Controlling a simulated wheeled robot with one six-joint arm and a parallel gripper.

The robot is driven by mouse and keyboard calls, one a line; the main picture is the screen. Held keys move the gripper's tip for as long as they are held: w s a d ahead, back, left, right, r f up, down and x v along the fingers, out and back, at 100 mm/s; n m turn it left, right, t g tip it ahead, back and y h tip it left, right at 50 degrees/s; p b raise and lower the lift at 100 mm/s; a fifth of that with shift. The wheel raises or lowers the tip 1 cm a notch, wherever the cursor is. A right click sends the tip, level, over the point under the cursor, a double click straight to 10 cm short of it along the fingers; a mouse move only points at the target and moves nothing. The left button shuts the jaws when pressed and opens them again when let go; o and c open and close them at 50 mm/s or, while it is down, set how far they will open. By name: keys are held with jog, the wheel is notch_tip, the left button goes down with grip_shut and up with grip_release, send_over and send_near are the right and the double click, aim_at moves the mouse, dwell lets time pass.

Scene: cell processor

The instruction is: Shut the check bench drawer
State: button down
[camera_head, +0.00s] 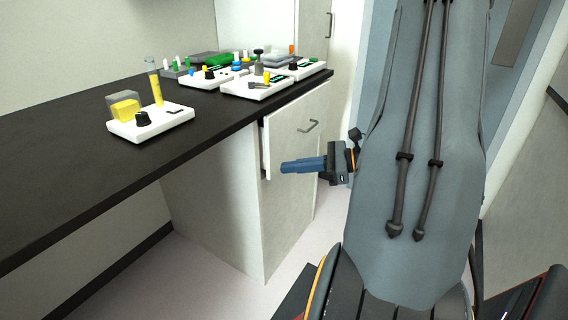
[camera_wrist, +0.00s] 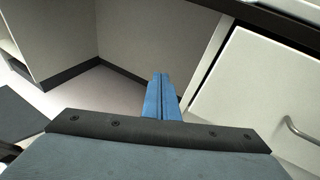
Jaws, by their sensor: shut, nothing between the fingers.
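The check bench drawer (camera_head: 297,126) is the white front with a grey bar handle (camera_head: 313,126) below the dark bench top, near its right end. The drawer front stands slightly out from the cabinet, with a dark gap along its left edge. My gripper (camera_head: 284,167) is shut and empty, its blue fingers pointing left in front of the lower part of the drawer front. In the wrist view the blue fingers (camera_wrist: 160,95) are together, just left of the drawer front (camera_wrist: 262,95), whose handle (camera_wrist: 300,135) shows at the right. I cannot tell whether they touch it.
The dark bench top (camera_head: 75,195) overhangs the cabinet. On it stand a white device with yellow vials (camera_head: 150,122) and several more small devices (camera_head: 257,88) at the back. Open knee space lies left of the cabinet. A tall white cabinet (camera_head: 315,30) stands behind.

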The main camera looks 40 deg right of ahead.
jog(key=d+f+m+t+h+b, duration=0.35)
jog(key=d+m+t, duration=0.2)
jog(key=d, duration=0.75)
send_near(278, 144)
jog(key=x, duration=0.6)
jog(key=shift+w, duration=0.2)
